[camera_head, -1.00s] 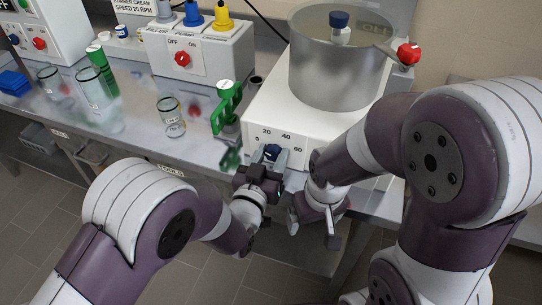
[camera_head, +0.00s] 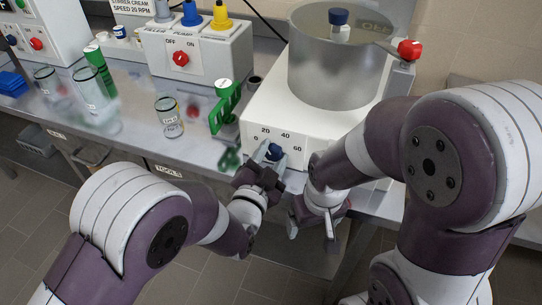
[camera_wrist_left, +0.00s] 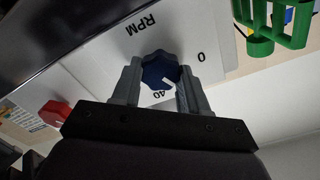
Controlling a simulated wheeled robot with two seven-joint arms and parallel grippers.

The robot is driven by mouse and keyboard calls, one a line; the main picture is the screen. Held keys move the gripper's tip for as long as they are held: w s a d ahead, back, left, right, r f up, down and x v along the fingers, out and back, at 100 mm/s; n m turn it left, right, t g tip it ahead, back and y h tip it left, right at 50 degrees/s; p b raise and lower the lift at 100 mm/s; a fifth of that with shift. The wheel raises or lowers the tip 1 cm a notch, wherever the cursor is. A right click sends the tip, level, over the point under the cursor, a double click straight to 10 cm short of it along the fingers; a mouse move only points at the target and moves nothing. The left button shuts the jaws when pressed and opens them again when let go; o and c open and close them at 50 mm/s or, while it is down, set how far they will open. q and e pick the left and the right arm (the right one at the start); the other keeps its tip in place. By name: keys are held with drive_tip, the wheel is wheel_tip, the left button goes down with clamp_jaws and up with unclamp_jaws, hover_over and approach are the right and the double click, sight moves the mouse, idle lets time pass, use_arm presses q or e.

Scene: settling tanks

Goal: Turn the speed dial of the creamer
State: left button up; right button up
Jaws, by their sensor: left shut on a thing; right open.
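The creamer (camera_head: 262,118) is a white box with a clear-walled metal tank (camera_head: 335,72) on top. Its speed dial (camera_head: 273,152) is a blue knob with a white pointer, on the front face below the numbers 20 and 40. It also shows in the left wrist view (camera_wrist_left: 158,70), where the scale is upside down. My left gripper (camera_wrist_left: 158,88) is shut on the dial, one finger on each side. My right gripper (camera_head: 313,230) is open and empty, right of the left one.
A green rack (camera_head: 225,108) stands just left of the creamer. Glass jars (camera_head: 168,117) stand further left on the bench. A control box (camera_head: 195,55) with a red switch is behind. A red-knobbed lever (camera_head: 409,50) sticks out at the tank's right.

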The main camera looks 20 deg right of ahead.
use_arm(q)
drive_tip(key=shift+f+m, duration=0.1)
drive_tip(key=shift+m, duration=0.2)
idle(0.4)
drive_tip(key=o, duration=1.1)
drive_tip(key=shift+c, duration=0.2)
drive_tip(key=shift+s+a, duration=0.1)
drive_tip(key=v, duration=1.2)
drive_tip(key=shift+s+a, duration=0.15)
